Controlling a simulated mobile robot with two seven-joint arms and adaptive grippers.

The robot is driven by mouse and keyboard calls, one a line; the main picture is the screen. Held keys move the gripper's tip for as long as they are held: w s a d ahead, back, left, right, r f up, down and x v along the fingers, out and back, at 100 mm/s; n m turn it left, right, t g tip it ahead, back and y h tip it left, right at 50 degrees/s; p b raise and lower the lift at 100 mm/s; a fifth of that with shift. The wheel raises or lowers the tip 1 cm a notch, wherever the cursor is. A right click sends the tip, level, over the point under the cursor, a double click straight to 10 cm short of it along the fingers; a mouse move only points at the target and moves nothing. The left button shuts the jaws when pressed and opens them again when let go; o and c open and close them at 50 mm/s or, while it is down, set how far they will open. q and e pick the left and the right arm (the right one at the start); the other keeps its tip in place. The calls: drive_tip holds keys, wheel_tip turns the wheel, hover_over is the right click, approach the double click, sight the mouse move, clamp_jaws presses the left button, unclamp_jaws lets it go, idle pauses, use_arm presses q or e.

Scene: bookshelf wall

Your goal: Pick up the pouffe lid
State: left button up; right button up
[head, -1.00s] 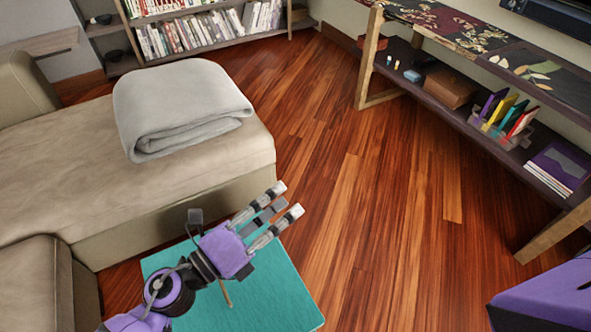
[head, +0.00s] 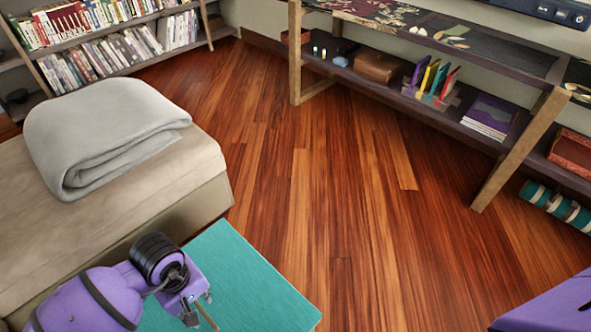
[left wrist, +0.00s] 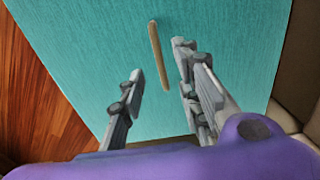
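The pouffe lid (head: 252,275) is a flat teal square at the bottom of the head view, cut off by the frame. The teal surface (left wrist: 85,50) fills most of the left wrist view. A thin wooden handle (left wrist: 160,55) lies on it. In the head view, part of the handle (head: 208,318) shows beside my gripper. My left gripper (head: 197,308) points down over the lid. In the wrist view its fingers (left wrist: 155,70) are spread, with the handle in the gap between them, nearer the right finger. I cannot tell the height above the lid. My right gripper is out of view.
A beige sofa (head: 190,190) with a folded grey blanket (head: 105,130) stands at left, close to the lid. A low console shelf (head: 395,95) with books and boxes runs along the right. A bookshelf (head: 120,50) is at back left. The wooden floor (head: 330,200) between is clear.

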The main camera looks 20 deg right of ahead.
sight(202, 310)
use_arm(q)
wheel_tip(202, 310, down, 2)
drive_tip(key=shift+f, duration=0.1)
wheel_tip(202, 310, down, 5)
drive_tip(key=shift+a+r+b, duration=0.1)
drive_tip(key=shift+r+b, duration=0.1)
drive_tip(key=shift+b, duration=0.7)
clamp_jaws()
drive_tip(key=shift+r, duration=0.1)
drive_tip(key=shift+w, duration=0.15)
